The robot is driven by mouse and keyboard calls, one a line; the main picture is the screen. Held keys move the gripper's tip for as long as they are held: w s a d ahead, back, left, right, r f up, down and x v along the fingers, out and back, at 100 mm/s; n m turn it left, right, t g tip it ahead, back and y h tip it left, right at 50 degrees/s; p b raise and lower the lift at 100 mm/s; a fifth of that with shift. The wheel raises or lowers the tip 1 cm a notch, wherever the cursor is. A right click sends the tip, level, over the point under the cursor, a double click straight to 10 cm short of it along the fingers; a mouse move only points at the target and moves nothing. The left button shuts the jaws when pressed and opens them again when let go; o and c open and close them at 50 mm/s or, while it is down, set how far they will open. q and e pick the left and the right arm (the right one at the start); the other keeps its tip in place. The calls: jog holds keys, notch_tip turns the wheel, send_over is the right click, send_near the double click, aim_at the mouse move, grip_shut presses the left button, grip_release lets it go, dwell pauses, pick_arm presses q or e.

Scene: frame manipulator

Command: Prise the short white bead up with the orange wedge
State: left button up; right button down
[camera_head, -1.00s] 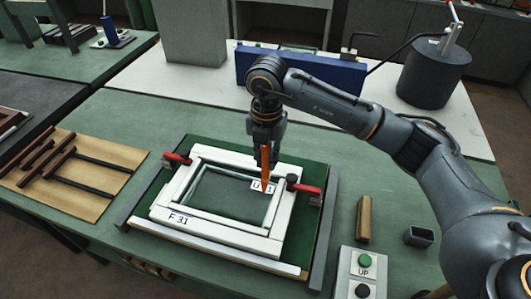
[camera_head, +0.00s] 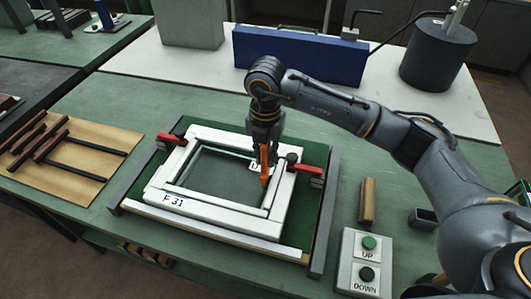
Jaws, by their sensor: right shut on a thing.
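My right gripper (camera_head: 265,132) is above the right part of the white frame (camera_head: 165,197), pointing down. It is shut on the orange wedge (camera_head: 265,168), whose tip points down at the inner edge of the frame's right side. I cannot tell whether the tip touches the bead or the frame. The white beads line the inside of the frame around the dark glass opening; the short bead (camera_head: 268,197) on the right side is close to the wedge tip. A white label near the wedge is partly hidden. My left gripper is not in view.
Red clamps (camera_head: 310,170) hold the frame at left and right on the green board. A control box with UP and DOWN buttons (camera_head: 366,262) stands at front right, near a wooden block (camera_head: 367,201). Brown-handled tools (camera_head: 55,150) lie on a tan mat at left.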

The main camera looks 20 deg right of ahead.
jog(key=shift+s+d, duration=0.6)
jog(key=shift+d, duration=0.2)
dwell(1.5)
jog(key=shift+w+a, duration=0.35)
jog(key=shift+a, duration=0.1)
jog(key=shift+r+p, duration=2.05)
jog(key=shift+r, duration=2)
